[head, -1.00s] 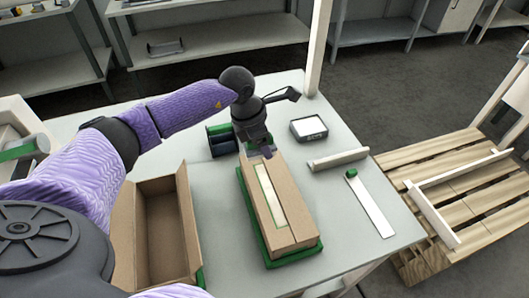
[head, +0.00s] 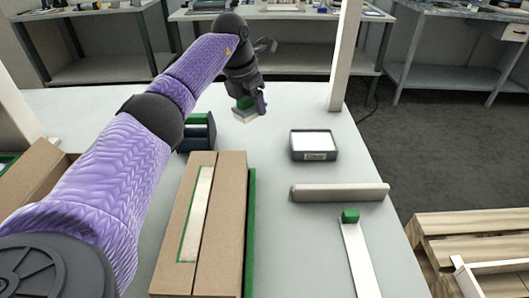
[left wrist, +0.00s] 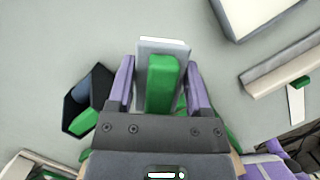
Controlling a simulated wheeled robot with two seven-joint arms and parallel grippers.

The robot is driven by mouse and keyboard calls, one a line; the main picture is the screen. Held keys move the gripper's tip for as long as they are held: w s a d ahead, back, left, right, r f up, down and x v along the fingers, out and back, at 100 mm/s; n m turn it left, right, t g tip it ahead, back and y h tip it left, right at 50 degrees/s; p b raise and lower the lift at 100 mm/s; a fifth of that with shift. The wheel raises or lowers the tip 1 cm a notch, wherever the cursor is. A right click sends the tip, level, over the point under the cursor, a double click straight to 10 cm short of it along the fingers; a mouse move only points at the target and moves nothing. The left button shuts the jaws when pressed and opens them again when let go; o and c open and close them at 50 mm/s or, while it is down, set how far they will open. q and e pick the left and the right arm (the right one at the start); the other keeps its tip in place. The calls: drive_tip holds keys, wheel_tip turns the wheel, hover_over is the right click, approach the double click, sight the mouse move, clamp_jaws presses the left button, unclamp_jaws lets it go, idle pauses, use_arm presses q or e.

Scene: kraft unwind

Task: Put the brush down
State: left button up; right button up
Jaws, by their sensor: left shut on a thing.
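The brush has a green handle (left wrist: 162,84) and a pale, flat end (left wrist: 164,45). My left gripper (left wrist: 160,90) is shut on the green handle, with one purple finger on each side. In the head view the brush (head: 246,116) hangs pale end down under my left gripper (head: 250,104), over the far part of the grey table (head: 285,107). Its lower end is at or just above the tabletop; I cannot tell whether it touches. My right gripper is in neither view.
A dark and green holder (head: 198,132) stands just left of the brush. A closed cardboard box (head: 228,225) lies nearer. A device with a white top (head: 313,145), a pale bar (head: 340,192) and a white strip with a green end (head: 357,255) lie right. A white post (head: 345,55) rises behind.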

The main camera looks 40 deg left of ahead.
sight(255, 141)
use_arm(q)
wheel_tip(255, 141, down, 8)
drive_tip(key=b, duration=0.2)
drive_tip(key=shift+s+a+f+b, duration=0.1)
drive_tip(key=shift+f+b, duration=0.15)
drive_tip(key=shift+b, duration=0.05)
drive_tip(key=shift+r, duration=0.1)
drive_tip(key=o, duration=0.7)
drive_tip(key=shift+c, duration=0.2)
drive_tip(key=o, duration=0.4)
drive_tip(key=shift+o, duration=0.2)
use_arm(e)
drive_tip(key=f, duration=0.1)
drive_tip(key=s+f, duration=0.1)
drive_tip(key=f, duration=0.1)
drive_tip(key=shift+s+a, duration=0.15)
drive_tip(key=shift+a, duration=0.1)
use_arm(q)
drive_tip(key=p+v, duration=0.5)
drive_tip(key=v, duration=0.6)
drive_tip(key=shift+r, duration=0.1)
drive_tip(key=shift+s+r, duration=0.15)
drive_tip(key=shift+r, duration=0.3)
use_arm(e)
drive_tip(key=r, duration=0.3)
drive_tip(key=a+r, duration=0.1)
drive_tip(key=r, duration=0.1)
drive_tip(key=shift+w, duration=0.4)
